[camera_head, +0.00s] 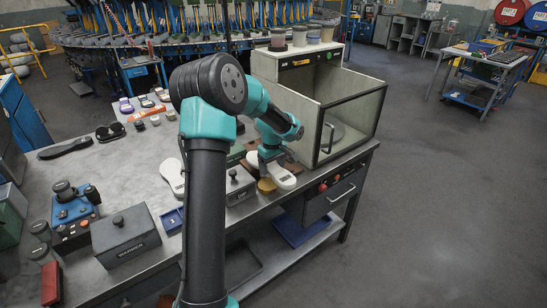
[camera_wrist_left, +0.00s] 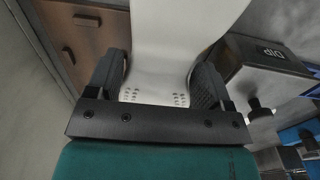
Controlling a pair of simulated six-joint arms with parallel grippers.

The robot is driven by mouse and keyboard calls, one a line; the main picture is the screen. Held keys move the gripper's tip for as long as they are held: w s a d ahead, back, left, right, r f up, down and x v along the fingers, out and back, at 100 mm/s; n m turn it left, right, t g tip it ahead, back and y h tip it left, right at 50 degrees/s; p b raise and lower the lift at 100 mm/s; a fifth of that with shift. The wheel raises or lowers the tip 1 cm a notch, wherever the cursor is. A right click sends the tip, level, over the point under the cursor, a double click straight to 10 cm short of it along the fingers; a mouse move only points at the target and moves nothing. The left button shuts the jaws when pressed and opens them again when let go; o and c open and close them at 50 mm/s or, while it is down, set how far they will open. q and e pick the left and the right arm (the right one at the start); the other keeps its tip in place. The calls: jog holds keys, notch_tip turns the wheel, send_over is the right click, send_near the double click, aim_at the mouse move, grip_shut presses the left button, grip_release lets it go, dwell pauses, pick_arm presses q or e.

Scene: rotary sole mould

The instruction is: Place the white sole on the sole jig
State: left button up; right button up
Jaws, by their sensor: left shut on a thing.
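My left gripper (camera_head: 272,168) is shut on a white sole (camera_head: 284,179) above the workbench near its front edge. In the left wrist view the white sole (camera_wrist_left: 165,45) sits between the two fingers (camera_wrist_left: 160,78), with small holes at its near end, and it runs out of the top of the picture. Another white sole (camera_head: 172,177) lies on the bench to the left. My right gripper is not in view.
A lidded grey box (camera_head: 239,184) stands left of my gripper, and its DIP label shows in the left wrist view (camera_wrist_left: 265,66). A glass-fronted cabinet (camera_head: 345,125) stands close on the right. A larger lidded box (camera_head: 125,240) and a blue control box (camera_head: 75,215) occupy the front left.

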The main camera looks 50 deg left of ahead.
pick_arm(q)
jog(key=shift+w+a, duration=0.1)
jog(key=w+a, duration=0.3)
jog(key=w+a+f, duration=0.1)
jog(key=w+a, duration=0.2)
jog(key=a, duration=0.1)
jog(key=w+a, duration=0.4)
jog(key=shift+a+f, duration=0.2)
jog(key=shift+w, duration=0.1)
jog(key=shift+w+a, duration=0.15)
jog(key=shift+a, duration=0.1)
jog(key=shift+f, duration=1.8)
jog(key=shift+f, duration=0.1)
jog(key=o, duration=1)
notch_tip(320, 180, up, 12)
jog(key=shift+r, duration=0.1)
